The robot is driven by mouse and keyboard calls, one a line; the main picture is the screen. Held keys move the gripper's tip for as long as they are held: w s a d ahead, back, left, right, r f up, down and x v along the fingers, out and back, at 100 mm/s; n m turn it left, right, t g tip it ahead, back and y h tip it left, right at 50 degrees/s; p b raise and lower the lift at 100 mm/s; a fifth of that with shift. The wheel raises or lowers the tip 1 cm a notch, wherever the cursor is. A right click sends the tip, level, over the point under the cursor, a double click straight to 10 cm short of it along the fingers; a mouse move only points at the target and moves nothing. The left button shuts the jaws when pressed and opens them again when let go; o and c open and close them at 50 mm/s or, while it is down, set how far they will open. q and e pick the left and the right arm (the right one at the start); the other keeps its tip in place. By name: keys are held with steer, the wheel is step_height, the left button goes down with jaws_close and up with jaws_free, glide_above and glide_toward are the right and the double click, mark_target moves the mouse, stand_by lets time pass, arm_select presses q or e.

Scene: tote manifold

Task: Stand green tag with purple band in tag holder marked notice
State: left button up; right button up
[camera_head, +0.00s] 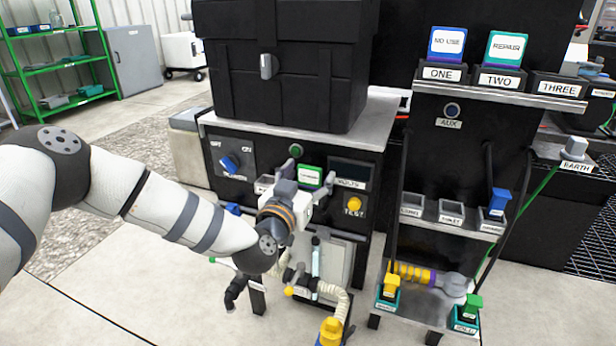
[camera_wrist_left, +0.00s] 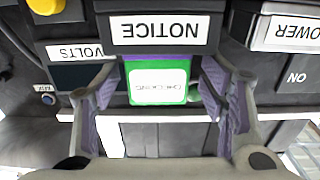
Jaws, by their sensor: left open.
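The green tag with a white label (camera_head: 310,175) stands upright on the front of the black cabinet. In the left wrist view, which is upside down, the green tag (camera_wrist_left: 158,90) shows its purple band (camera_wrist_left: 150,57) right against the tag holder marked NOTICE (camera_wrist_left: 160,31); its banded end appears to sit in that holder. My left gripper (camera_head: 311,172) is open, with one finger on each side of the tag. In the left wrist view my left gripper (camera_wrist_left: 160,88) shows small gaps beside the tag. The holder is mostly hidden by the gripper in the head view. My right gripper is not in view.
A VOLTS display (camera_head: 351,173) and a yellow TEST button (camera_head: 354,205) are close by on the right. On the right rack, a blue tag (camera_head: 447,43) and a teal tag (camera_head: 506,47) stand in holders ONE and TWO.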

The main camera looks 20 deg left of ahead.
arm_select(q)
steer(key=s, duration=1.2)
steer(key=shift+a, duration=0.2)
steer(key=shift+r, duration=0.1)
